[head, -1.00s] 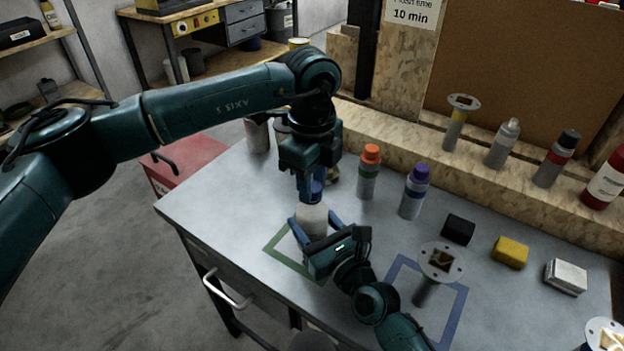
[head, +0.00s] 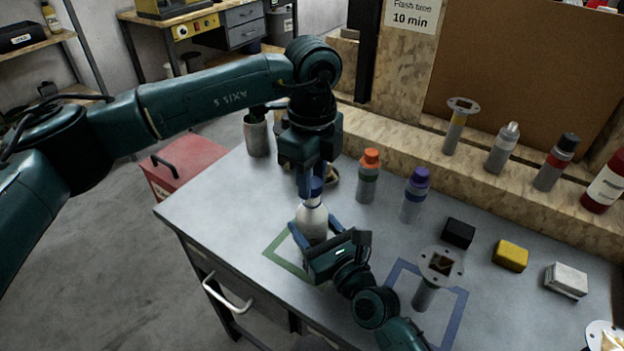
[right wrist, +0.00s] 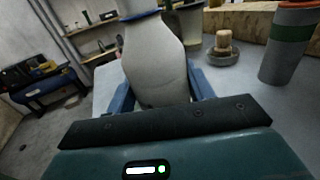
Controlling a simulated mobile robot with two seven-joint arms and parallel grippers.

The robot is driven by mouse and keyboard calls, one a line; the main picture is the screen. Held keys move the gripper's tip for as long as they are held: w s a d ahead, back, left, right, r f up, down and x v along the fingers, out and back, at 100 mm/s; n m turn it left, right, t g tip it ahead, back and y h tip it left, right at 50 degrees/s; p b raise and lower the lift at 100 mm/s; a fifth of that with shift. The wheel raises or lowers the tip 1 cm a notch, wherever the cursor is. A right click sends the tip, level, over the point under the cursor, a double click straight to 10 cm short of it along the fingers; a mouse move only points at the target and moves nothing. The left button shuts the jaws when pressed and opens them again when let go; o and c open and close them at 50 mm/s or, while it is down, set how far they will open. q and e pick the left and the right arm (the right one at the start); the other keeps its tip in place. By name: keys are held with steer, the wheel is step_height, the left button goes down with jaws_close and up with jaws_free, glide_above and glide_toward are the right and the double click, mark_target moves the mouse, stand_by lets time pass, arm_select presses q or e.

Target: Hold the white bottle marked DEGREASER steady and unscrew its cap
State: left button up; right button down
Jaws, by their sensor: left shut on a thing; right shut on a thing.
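The white bottle (head: 312,224) stands upright by the green outlined square on the bench; no marking on it is readable from here. My right gripper (head: 313,233) is shut around its body, one blue finger on each side. The cap is mostly hidden by the fingers.
An orange-capped bottle (head: 368,178) and a purple-capped bottle (head: 414,196) stand to the right. Black (head: 458,232), yellow (head: 510,253) and white (head: 566,279) blocks lie further right. A flanged post (head: 430,283) stands by the blue square. A grey cup (head: 257,135) is behind.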

arm_select(q)
steer(key=shift+r, duration=0.15)
steer(key=shift+r, duration=2)
arm_select(e)
steer(key=shift+c, duration=2.4)
jaws_free()
